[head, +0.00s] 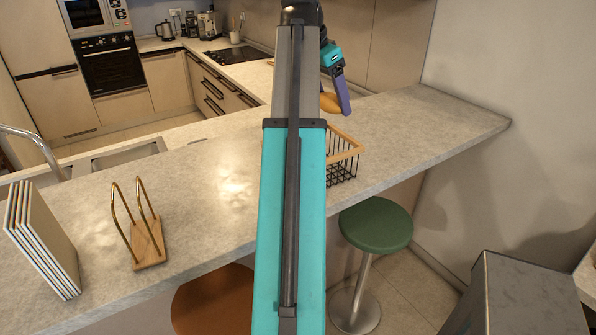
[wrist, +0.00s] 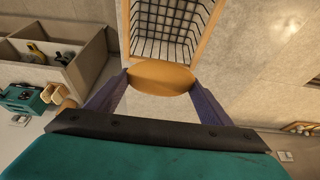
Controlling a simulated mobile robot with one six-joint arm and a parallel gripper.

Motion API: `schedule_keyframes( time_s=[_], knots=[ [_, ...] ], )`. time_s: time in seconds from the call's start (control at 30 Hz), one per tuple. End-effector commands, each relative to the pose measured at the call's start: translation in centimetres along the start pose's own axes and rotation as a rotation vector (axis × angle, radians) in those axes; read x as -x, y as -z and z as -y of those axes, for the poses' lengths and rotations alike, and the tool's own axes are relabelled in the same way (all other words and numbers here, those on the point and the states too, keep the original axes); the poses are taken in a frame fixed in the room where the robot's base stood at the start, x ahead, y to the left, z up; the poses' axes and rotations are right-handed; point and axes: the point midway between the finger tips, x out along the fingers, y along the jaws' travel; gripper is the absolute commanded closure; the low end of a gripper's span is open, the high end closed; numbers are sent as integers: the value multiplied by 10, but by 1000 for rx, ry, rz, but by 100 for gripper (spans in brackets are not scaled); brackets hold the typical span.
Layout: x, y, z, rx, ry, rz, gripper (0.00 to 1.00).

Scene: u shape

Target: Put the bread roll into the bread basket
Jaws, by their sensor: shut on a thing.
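The bread roll (wrist: 161,77) is golden brown and held between the two purple fingers of my gripper (wrist: 160,88) in the wrist view. In the head view the roll (head: 331,103) shows beside my gripper (head: 339,95), above the counter. The bread basket (head: 344,157) is black wire with a light wooden rim and stands on the counter, partly hidden behind my arm. In the wrist view the basket (wrist: 207,38) lies just beyond the roll at the top, and its visible inside looks empty. The roll overlaps the basket's near edge in that view.
The stone counter (head: 430,125) is clear to the right of the basket. A wooden holder with brass loops (head: 148,245) and a stack of upright boards (head: 42,240) stand on the left. A green stool (head: 376,225) is in front of the counter.

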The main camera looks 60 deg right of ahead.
Motion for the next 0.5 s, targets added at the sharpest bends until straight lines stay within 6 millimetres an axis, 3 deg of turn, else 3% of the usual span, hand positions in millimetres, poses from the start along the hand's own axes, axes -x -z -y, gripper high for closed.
schedule_keyframes(
  time_s=[0.5],
  knots=[
    [-3,-1,-1,0,-1,0,52]
  ],
)
